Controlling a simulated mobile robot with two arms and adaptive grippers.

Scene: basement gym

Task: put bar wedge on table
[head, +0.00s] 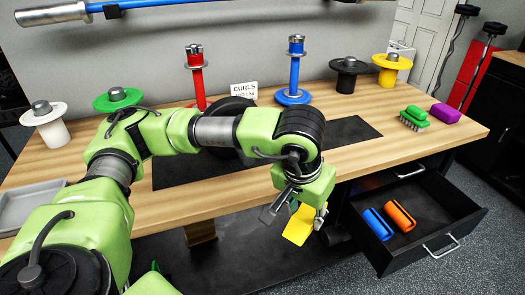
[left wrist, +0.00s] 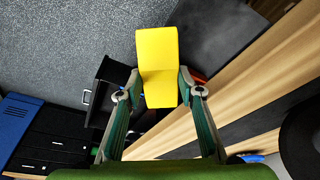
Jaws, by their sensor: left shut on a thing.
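The bar wedge (head: 298,226) is a yellow block held in my left gripper (head: 294,208). In the head view it hangs in front of the table's front edge, near the open drawer. In the left wrist view the yellow wedge (left wrist: 157,52) sits between the two fingers, which close on its sides. The table (head: 440,150) has a light wood top with a dark inlaid mat (head: 345,131). My left arm covers part of the tabletop and mat. My right gripper is not in view.
An open drawer (head: 446,222) at the right holds a blue roll (head: 377,224) and an orange roll (head: 400,215). Colored stands line the table's back. A grey tray (head: 30,203) is at left.

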